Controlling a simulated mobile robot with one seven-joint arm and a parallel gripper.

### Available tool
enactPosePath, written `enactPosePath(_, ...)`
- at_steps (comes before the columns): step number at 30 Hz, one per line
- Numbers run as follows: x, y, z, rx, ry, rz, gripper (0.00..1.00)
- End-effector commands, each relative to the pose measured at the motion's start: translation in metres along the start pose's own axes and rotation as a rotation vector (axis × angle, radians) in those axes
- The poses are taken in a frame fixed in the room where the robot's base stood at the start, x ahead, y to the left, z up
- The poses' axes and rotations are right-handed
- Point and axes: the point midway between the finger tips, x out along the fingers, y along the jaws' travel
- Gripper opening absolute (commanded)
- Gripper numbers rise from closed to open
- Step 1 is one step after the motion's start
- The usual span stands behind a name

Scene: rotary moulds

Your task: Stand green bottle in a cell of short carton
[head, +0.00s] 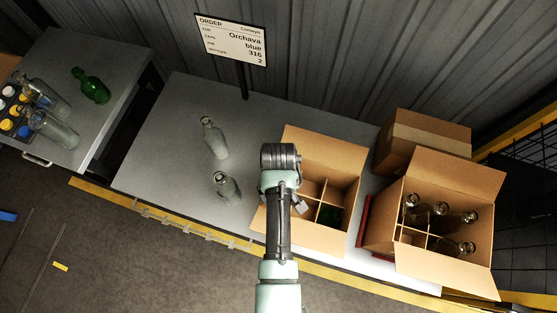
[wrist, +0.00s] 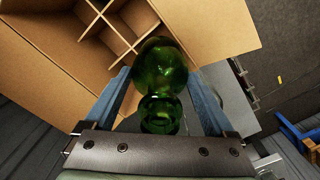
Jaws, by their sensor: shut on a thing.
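My gripper (wrist: 160,80) is shut on a green bottle (wrist: 162,66), its blue fingers on either side of it in the wrist view. The bottle's round body points away from the camera. An open carton with dividers (head: 352,189) lies below and beside my gripper in the head view; its empty cells show in the wrist view (wrist: 112,22). Dark green glass (head: 329,215) shows in a front cell of that carton; I cannot tell whether it is the held bottle. My arm hides the carton's left side and most of the gripper in the head view.
Another open carton (head: 456,180) to the right holds several clear bottles, with a closed box (head: 428,140) behind it. Two clear bottles (head: 214,138) (head: 226,187) stand left of my arm. Another green bottle (head: 91,86) is on the left table. An order sign (head: 231,40) stands at the back.

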Motion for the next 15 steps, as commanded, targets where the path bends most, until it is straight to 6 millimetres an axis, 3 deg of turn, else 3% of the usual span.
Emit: enactPosePath(15, 0.039, 0.000, -0.001, 0.000, 0.001, 0.001, 0.00)
